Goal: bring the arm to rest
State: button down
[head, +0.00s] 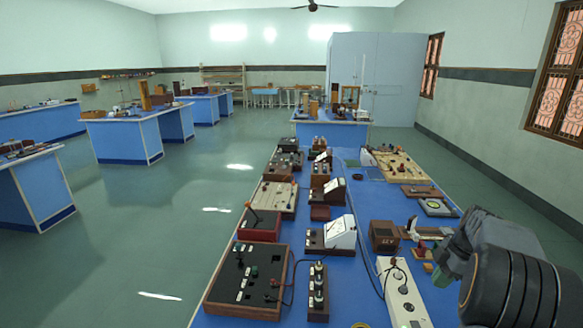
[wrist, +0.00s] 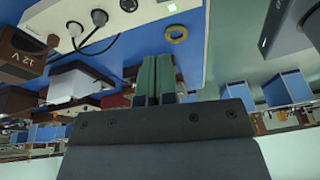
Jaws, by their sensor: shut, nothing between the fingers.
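My arm reaches in from the lower right of the head view, over the right edge of the near blue bench (head: 345,200). My gripper (wrist: 156,78) shows in the wrist view with its two green fingers side by side, shut and empty. In the head view the green fingertips (head: 441,273) show just right of a white socket strip (head: 403,292). The gripper holds nothing; whether it touches the bench cannot be told.
A brown box marked 12V (wrist: 22,52) and a yellow ring (wrist: 176,33) show in the wrist view, which looks upside down. Several meters and wooden instrument boxes (head: 248,277) crowd the near bench, with cables. Open floor (head: 150,230) lies to the left.

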jog(key=s+a+r+m+t+h, duration=0.1)
jog(key=s+a+m, duration=0.3)
jog(key=a, duration=0.4)
jog(key=s+a+m+t+h, duration=0.1)
jog(key=s+a+m, duration=0.3)
jog(key=a, duration=0.5)
jog(key=s+a+r+m+t+h, duration=0.1)
jog(key=s+a+m, duration=0.3)
jog(key=a, duration=0.5)
jog(key=shift+a+r+m+t, duration=0.25)
jog(key=shift+r+m+t, duration=0.05)
jog(key=shift+m, duration=0.8)
